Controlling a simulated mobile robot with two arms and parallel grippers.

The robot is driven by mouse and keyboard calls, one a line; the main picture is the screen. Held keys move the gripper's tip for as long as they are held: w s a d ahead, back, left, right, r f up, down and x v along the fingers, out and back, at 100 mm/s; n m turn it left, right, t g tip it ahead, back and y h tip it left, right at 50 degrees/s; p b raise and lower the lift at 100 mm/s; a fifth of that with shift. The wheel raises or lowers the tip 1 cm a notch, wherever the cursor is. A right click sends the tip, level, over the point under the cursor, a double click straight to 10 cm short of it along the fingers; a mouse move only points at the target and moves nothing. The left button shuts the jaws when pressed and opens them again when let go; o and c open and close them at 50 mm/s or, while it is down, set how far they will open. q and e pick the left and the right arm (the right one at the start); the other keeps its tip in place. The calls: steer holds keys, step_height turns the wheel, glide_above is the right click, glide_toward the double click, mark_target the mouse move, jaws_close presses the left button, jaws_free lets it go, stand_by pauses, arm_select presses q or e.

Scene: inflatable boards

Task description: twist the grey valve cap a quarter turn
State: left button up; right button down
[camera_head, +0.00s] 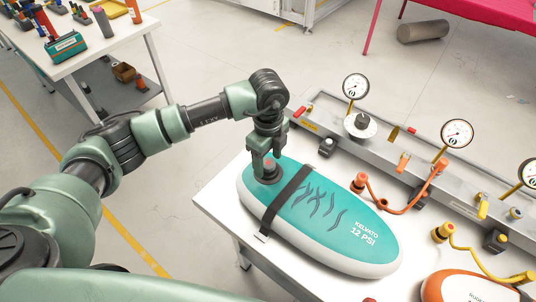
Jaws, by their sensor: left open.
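A teal and white inflatable board (325,215) marked 12 PSI lies on the white table under a black strap (287,200). My left gripper (267,168) points down at the board's far left end, its fingers open on either side of a small reddish piece (269,163). A dark round valve fitting (266,180) shows just below the fingertips; whether they touch it I cannot tell. No grey cap shows clearly there, as the fingers hide part of the valve. A grey knob (361,121) sits on a pale disc on the metal rail. My right gripper is out of view.
The metal rail (420,167) with pressure gauges (355,86) runs along the table's back. An orange hose (392,208) and a yellow hose (466,249) lie beside it. An orange board (455,287) is at the lower right. Bare tabletop (222,203) shows left of the teal board.

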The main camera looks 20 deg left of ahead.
arm_select(q)
jaws_close()
steer(key=c, duration=1.1)
jaws_free()
jaws_close()
steer(key=shift+m+b, duration=0.8)
steer(key=shift+m, duration=0.4)
steer(key=shift+m+b, duration=0.55)
steer(key=shift+m, duration=0.75)
